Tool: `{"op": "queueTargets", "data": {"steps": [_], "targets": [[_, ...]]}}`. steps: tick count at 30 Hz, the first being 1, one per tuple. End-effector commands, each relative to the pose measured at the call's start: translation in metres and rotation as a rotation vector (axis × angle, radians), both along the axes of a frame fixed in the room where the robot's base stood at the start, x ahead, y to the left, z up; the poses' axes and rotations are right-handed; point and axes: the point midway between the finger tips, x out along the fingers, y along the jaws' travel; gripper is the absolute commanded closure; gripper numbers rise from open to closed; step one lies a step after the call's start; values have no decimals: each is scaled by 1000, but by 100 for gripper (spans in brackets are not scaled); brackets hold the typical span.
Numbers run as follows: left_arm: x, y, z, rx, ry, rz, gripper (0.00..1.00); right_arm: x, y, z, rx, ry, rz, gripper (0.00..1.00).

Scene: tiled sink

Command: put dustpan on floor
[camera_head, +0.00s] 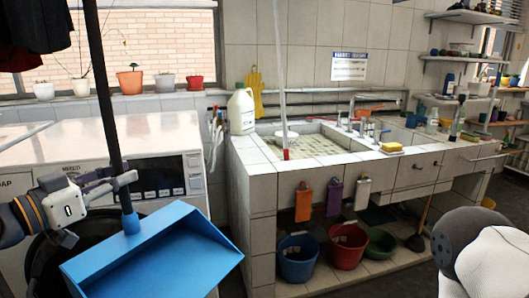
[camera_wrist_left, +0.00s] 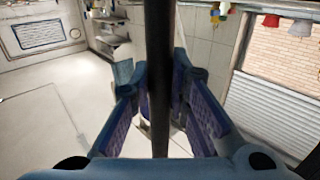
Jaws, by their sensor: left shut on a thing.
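The dustpan (camera_head: 160,255) has a blue pan and a long black handle. In the head view it hangs upright in the air at the lower left, in front of the white washing machine. My left gripper (camera_head: 118,184) is shut on the black handle just above the blue pan. The left wrist view shows the handle (camera_wrist_left: 158,80) running between the two purple-padded fingers. The floor (camera_wrist_left: 50,120) shows pale in the left wrist view. My right gripper is not in view; only a white and grey part of my right arm shows at the lower right.
The washing machine (camera_head: 150,138) stands behind the dustpan. The tiled sink (camera_head: 262,165) is to its right, with a blue bucket (camera_head: 297,262), a red bucket (camera_head: 347,248) and a green basin (camera_head: 381,243) below. Potted plants line the window sill.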

Motion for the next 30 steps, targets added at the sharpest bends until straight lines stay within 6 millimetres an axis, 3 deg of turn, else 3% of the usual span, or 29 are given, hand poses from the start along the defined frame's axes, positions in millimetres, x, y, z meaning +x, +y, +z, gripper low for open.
{"op": "queueTargets", "data": {"steps": [1,6,12,21,30], "targets": [[-8,-6,-21,-8,4,-40,100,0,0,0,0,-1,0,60],[-43,-36,-82,-6,2,-196,100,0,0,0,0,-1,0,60],[-92,-69,-129,-6,-1,-338,100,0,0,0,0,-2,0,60],[-148,-99,-151,-4,-2,-405,100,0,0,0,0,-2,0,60],[-161,-104,-152,0,-4,-403,100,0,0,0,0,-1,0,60]]}}
